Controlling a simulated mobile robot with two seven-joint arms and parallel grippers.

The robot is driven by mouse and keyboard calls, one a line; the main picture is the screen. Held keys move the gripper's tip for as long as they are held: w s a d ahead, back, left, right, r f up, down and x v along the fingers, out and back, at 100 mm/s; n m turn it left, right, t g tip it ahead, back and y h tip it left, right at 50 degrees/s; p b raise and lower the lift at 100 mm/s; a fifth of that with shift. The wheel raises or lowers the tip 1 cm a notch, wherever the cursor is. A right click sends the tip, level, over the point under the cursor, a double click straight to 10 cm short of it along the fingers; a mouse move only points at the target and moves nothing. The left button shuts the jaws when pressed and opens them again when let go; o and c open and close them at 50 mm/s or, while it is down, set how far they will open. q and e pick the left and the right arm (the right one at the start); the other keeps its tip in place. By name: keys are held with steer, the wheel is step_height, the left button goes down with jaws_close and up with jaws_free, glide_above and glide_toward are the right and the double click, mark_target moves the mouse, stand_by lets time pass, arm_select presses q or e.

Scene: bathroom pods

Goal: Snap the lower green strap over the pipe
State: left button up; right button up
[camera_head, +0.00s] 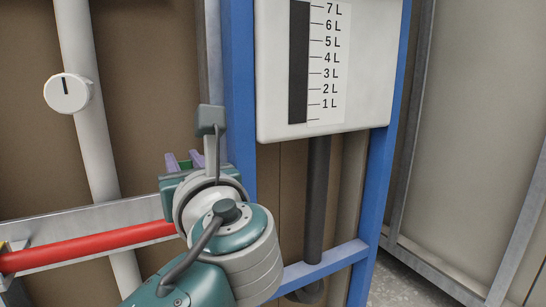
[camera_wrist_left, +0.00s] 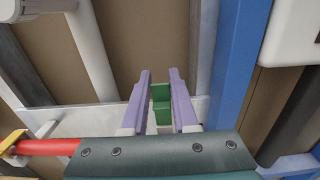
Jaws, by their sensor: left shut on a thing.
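My left gripper (camera_head: 184,159) points away from me, its purple fingers partly hidden by my own wrist. In the left wrist view, its fingers (camera_wrist_left: 160,73) are closed about a green strap (camera_wrist_left: 162,116). A bit of this green (camera_head: 185,164) shows between the fingertips in the head view. A red pipe (camera_head: 88,247) runs level from the left edge and passes behind my arm. It also shows in the left wrist view (camera_wrist_left: 45,147). Whether the strap touches the red pipe is hidden by my wrist. My right gripper is not in view.
A white vertical pipe (camera_head: 85,130) with a round knob (camera_head: 68,93) stands at left. A grey metal rail (camera_head: 95,221) runs behind the red pipe. A blue frame (camera_head: 240,90) and a white tank with a litre scale (camera_head: 375,70) stand right of my gripper.

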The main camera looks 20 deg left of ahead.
arm_select(q)
jaws_close()
